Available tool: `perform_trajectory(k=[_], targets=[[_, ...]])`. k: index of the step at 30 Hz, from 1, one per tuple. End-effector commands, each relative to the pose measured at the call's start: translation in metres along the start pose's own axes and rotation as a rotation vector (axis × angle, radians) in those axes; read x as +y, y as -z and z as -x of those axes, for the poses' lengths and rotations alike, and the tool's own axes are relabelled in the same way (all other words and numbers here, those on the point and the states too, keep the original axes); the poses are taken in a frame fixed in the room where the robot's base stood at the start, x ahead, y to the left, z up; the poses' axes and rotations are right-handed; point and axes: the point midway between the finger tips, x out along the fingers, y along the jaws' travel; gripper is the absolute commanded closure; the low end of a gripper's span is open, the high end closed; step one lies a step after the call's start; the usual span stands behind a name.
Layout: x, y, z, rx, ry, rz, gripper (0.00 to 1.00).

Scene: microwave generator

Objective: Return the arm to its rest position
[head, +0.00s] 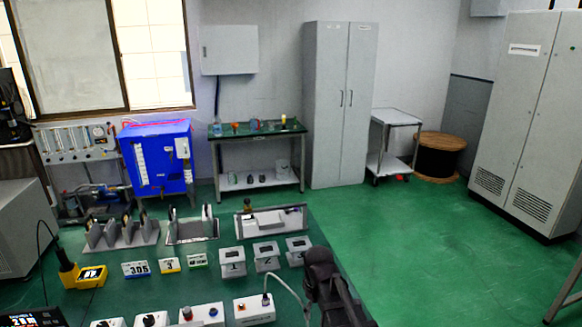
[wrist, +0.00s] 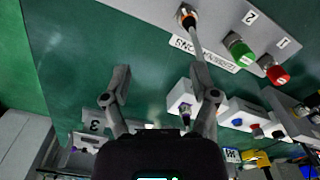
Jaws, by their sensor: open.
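My gripper shows in the wrist view (wrist: 160,82) with its two dark fingers spread apart and only green tabletop between the tips. In the head view, dark links of my arm (head: 325,280) stand over the right part of the green table (head: 200,262), and the fingertips are hard to make out there. In the wrist view, a grey terminal panel (wrist: 215,22) with green (wrist: 240,52) and red (wrist: 274,70) connectors lies beyond the fingers. A grey cable (wrist: 198,42) runs from its orange-ringed socket down to behind or beside the right finger; contact cannot be told.
White boxes (head: 232,262) and button boxes (head: 202,314) stand near my arm. A pale cable (head: 288,280) arches from one box toward it. Racks (head: 122,232) and a yellow meter (head: 84,276) stand at left. Green floor (head: 420,235) at right is clear.

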Motion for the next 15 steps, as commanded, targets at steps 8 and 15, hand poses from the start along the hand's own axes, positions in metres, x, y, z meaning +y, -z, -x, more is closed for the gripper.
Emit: perform_trajectory(k=[8, 15], targets=[[0.020, -0.082, 0.000, 0.000, 0.000, -0.487, 0.24], [0.027, -0.115, 0.000, 0.000, 0.000, -0.714, 0.24]])
